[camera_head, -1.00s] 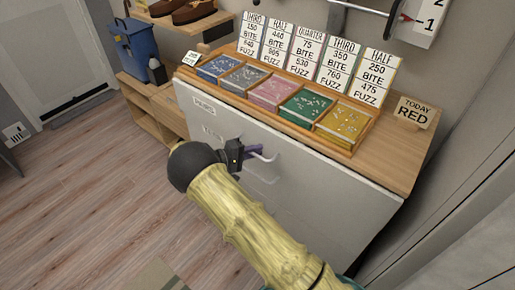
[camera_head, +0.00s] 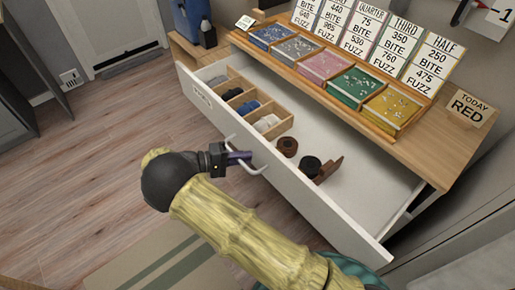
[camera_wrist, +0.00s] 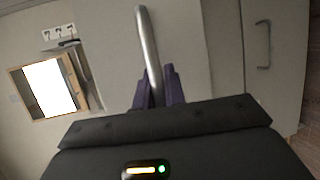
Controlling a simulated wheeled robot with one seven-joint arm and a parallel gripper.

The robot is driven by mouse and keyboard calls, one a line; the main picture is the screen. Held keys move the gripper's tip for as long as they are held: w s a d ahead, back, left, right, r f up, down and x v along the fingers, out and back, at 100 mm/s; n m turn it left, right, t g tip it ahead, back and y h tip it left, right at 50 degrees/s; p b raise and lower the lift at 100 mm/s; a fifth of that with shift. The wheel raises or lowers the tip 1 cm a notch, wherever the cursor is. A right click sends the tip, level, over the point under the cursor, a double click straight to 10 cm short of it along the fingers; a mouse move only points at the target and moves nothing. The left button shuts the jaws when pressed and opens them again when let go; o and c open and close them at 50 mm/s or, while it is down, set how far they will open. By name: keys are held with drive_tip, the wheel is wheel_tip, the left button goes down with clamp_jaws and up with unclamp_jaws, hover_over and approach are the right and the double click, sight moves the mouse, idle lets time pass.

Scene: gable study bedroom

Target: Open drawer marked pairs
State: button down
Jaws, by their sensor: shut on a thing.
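The top drawer (camera_head: 335,222) of the white-fronted cabinet is pulled well out in the head view. A small label (camera_head: 202,95) is on the left of its front; its lettering is too small to read surely now, though it looked like "PAIRS" earlier. My gripper (camera_head: 246,156) is shut on the drawer's metal bar handle (camera_head: 258,170). In the wrist view the purple fingers (camera_wrist: 159,88) close on both sides of the handle bar (camera_wrist: 148,45). Inside the drawer are a wooden divider (camera_head: 270,129) with rolled dark, blue and pale cloth, and brown and black rolls.
On the cabinet top (camera_head: 425,150) stand a wooden tray of coloured compartments, upright price cards and a "TODAY RED" sign (camera_head: 467,107). A grey panel (camera_head: 470,215) stands close on the right. Open wooden floor (camera_head: 110,150) lies left of the drawer.

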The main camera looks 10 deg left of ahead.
drive_tip(key=shift+s+a, duration=0.7)
drive_tip(key=shift+s, duration=0.25)
drive_tip(key=c, duration=1.7)
unclamp_jaws()
drive_tip(key=shift+c, duration=0.2)
drive_tip(key=shift+w, duration=0.1)
drive_tip(key=b+v, duration=0.1)
drive_tip(key=v, duration=1.6)
drive_tip(key=shift+a, duration=0.15)
